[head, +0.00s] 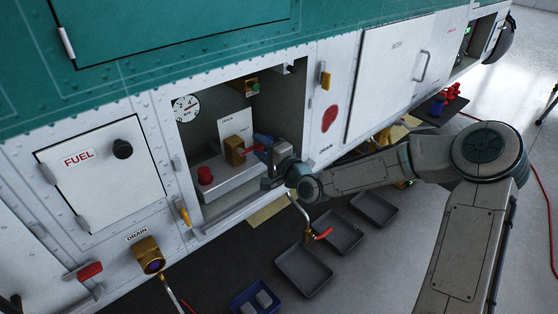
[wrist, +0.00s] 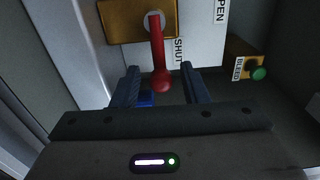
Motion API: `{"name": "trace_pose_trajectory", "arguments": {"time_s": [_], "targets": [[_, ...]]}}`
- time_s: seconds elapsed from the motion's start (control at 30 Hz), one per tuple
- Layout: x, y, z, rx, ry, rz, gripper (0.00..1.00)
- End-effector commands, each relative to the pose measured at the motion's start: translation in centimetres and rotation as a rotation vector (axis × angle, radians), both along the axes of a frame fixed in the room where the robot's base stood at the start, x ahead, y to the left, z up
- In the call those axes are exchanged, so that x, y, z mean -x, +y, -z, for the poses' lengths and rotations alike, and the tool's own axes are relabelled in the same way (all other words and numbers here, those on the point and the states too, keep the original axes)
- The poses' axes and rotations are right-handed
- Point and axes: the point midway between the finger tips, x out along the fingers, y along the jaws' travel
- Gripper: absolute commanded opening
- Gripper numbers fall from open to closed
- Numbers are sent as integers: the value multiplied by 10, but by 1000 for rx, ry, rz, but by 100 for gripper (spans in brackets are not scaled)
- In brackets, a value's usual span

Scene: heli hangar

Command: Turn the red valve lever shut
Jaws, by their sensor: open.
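The red valve lever (wrist: 158,50) sticks out from a brass valve body (wrist: 125,20) and ends in a red ball. In the head view the lever (head: 255,149) points right from the brass body (head: 235,151), inside an open bay in the white panel. The placard (wrist: 205,45) behind it reads SHUT close beside the lever and OPEN farther off. My gripper (wrist: 160,73) is open, with one dark finger on each side of the ball end and visible gaps to both. In the head view my gripper (head: 276,165) is at the bay's right side, partly hiding the lever's end.
A red knob (head: 205,175) and a round gauge (head: 186,108) are left in the bay. A BLEED fitting with a green button (wrist: 259,73) is at right in the wrist view. Grey trays (head: 304,270) lie on the floor below.

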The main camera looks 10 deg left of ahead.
Motion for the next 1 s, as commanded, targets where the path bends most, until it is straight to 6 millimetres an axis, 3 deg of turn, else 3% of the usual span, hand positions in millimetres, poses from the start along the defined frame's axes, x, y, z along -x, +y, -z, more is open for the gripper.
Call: {"name": "trace_pose_trajectory", "arguments": {"time_s": [0.5, 0.7, 1.0], "targets": [[62, -75, 0, 2, 1, 3, 40], [75, -89, 0, 2, 1, 1, 40], [78, -92, 0, 2, 1, 0, 40]]}}
